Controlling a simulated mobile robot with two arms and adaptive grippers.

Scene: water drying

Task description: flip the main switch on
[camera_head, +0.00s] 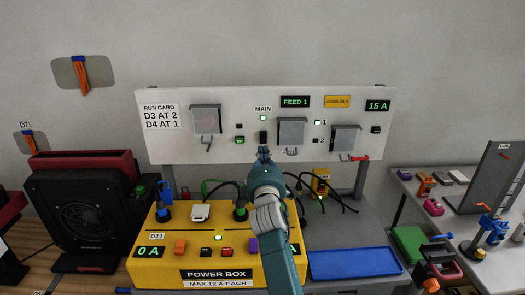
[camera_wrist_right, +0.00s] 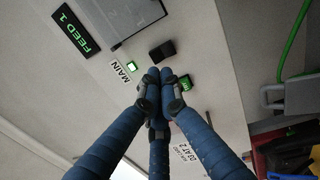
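The main switch (camera_head: 263,137) is a small black rocker on the white panel (camera_head: 185,150), below the MAIN label (camera_head: 263,109) and a lit green lamp (camera_head: 263,118). In the right wrist view the switch (camera_wrist_right: 163,50) is a black block beside the lamp (camera_wrist_right: 133,66). My right gripper (camera_head: 263,152) is just below the switch. Its blue fingers (camera_wrist_right: 158,74) are drawn together at the tips with nothing visible between them. The tips are very close to the switch; I cannot tell if they touch it. My left gripper is not in view.
The yellow power box (camera_head: 150,275) stands in front, with cables and plugs. A blue tray (camera_head: 352,264) lies to its right. A black fan unit (camera_head: 85,215) stands at left.

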